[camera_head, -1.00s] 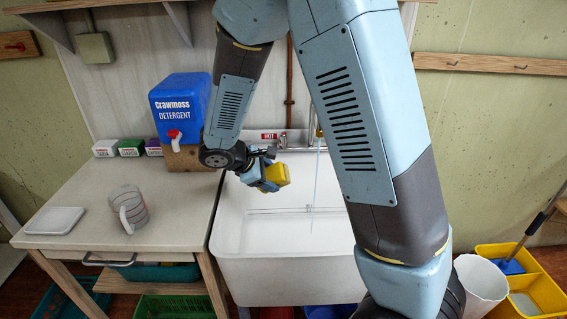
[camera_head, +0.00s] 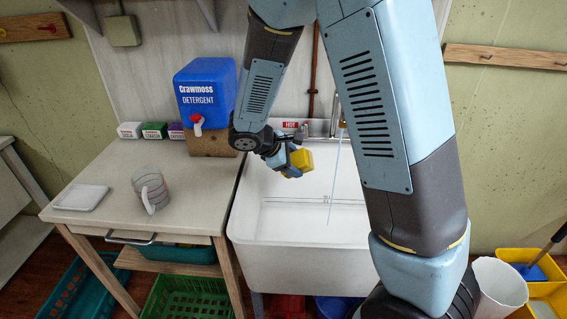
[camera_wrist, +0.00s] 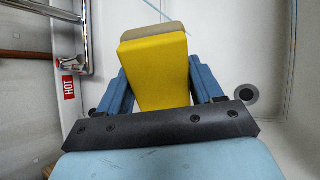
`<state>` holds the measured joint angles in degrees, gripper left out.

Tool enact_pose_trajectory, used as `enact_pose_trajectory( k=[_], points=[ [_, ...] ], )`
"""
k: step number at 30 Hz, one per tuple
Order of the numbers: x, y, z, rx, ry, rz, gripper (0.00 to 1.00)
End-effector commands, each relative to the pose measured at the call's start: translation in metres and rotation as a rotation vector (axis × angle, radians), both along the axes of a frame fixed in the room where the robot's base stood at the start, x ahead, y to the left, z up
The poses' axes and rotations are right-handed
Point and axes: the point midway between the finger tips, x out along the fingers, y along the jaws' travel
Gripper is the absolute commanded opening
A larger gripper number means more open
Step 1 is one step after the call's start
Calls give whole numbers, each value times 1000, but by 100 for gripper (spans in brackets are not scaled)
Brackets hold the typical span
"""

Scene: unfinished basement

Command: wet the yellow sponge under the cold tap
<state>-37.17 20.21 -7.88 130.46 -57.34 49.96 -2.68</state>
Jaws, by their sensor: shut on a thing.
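The yellow sponge (camera_head: 301,160) is held in my gripper (camera_head: 285,157) above the left part of the white sink (camera_head: 285,225). In the wrist view the sponge (camera_wrist: 161,75) sits between the two blue fingers, with a beige layer at its far end. A thin, pale stream (camera_head: 334,170) falls from the tap spout (camera_head: 341,126) into the sink. The sponge is to the left of the stream, apart from it in the body view. A red HOT label (camera_head: 290,124) is on the left at the back of the sink. The cold tap's handle and label are hidden behind my arm.
A counter (camera_head: 110,222) left of the sink bears a blue detergent container (camera_head: 205,88), a measuring jug (camera_head: 150,190), a white tray (camera_head: 80,197) and small boxes. A white bin (camera_head: 498,288) and yellow mop bucket (camera_head: 540,290) stand at the right.

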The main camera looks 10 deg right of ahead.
Motion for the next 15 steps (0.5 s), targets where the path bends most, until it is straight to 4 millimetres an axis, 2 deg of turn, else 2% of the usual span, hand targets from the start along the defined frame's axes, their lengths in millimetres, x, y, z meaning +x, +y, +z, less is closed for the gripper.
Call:
enact_pose_trajectory(
  k=[15],
  points=[
    [18, -38, -9, -1, 0, -2, 41]
  ],
)
